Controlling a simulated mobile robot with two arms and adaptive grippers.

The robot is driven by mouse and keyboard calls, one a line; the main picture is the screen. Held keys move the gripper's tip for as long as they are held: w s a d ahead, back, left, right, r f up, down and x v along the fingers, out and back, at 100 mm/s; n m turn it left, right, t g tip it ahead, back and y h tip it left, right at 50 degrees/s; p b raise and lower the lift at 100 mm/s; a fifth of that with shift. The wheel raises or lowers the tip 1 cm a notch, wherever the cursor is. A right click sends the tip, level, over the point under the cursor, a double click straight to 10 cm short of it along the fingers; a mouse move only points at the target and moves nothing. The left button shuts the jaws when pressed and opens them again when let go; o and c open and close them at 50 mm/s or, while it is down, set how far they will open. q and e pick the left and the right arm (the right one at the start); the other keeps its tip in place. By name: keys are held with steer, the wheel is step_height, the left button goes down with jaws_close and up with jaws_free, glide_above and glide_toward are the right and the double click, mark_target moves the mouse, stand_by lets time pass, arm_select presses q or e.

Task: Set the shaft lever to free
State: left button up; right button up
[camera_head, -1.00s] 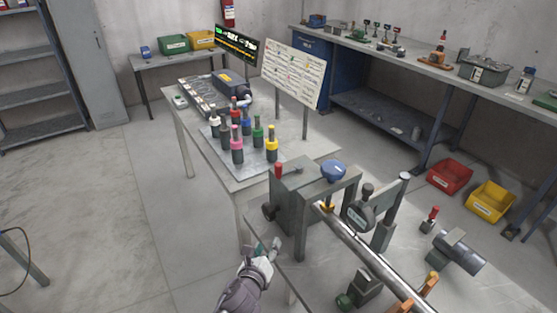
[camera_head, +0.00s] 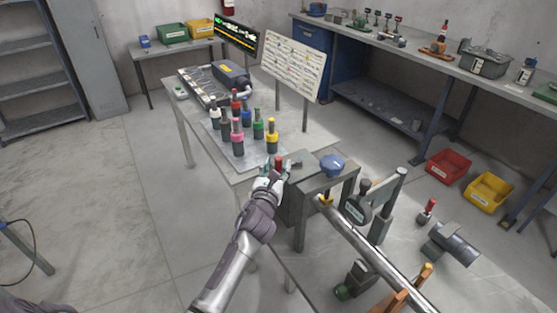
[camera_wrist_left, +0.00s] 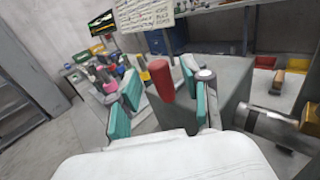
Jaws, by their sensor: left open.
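A lever with a red grip (camera_head: 279,161) stands on the grey housing (camera_head: 318,185) at the near end of the bench. In the left wrist view the red grip (camera_wrist_left: 161,80) stands nearly upright between the teal finger pads. My left gripper (camera_head: 275,170) is at this lever, open, with a finger on either side and gaps showing. It also shows in the left wrist view (camera_wrist_left: 160,92). A silver shaft (camera_head: 372,254) runs from the housing to the lower right. No lever marking is readable. My right gripper is not in view.
A blue knob (camera_head: 332,165) sits on the housing, right of the lever. Several colour-banded posts (camera_head: 237,142) stand on a plate behind it. A dark gauge (camera_head: 356,209) and another red-tipped piece (camera_head: 430,206) are to the right. Open floor lies left.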

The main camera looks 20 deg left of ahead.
arm_select(q)
steer(key=shift+w+a, duration=0.2)
steer(key=shift+w, duration=1)
jaws_close()
